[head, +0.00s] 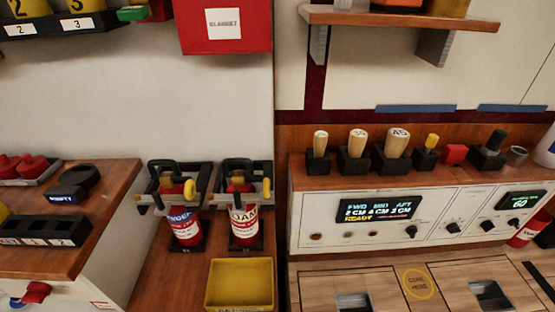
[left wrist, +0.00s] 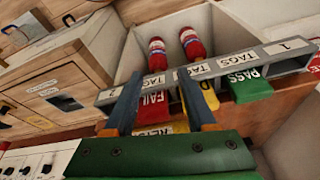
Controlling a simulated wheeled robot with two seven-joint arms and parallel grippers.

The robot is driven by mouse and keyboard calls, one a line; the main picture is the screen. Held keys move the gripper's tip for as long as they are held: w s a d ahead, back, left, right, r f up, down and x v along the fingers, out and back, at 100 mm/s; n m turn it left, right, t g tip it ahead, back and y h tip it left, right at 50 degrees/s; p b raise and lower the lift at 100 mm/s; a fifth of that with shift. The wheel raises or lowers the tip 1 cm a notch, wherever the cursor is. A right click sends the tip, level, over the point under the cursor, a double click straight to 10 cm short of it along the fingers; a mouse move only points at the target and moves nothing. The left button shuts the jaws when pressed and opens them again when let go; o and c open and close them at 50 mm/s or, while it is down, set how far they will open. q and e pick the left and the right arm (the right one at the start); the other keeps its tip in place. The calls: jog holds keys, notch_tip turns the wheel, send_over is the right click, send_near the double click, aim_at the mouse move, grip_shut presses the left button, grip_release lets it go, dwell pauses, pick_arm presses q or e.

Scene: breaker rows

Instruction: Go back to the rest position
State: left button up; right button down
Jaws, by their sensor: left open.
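My left gripper (left wrist: 160,86) shows in the left wrist view. Its two blue fingers are spread apart above a green palm, with nothing held between them. Behind the fingers is a grey rail (left wrist: 222,66) marked TAGS. A red FAIL tag (left wrist: 154,104) hangs from it, seen between the fingers, and a green PASS tag (left wrist: 246,88) hangs to the right. Whether the fingers touch the rail is hard to tell. Neither gripper shows in the head view.
In the head view, two red extinguishers (head: 186,228) (head: 244,222) stand in black holders. A yellow bin (head: 240,286) is in front. A console (head: 430,222) with knobs stands right, a red box (head: 224,30) hangs above.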

pick_arm(q)
jog(key=s+a+f+g+p, duration=0.2)
jog(key=s+f+p, duration=0.3)
jog(key=s+f, duration=0.8)
jog(key=shift+s+a+f+p, duration=0.25)
jog(key=shift+s+f+p, duration=0.1)
jog(key=shift+s, duration=0.45)
jog(key=shift+r, duration=0.1)
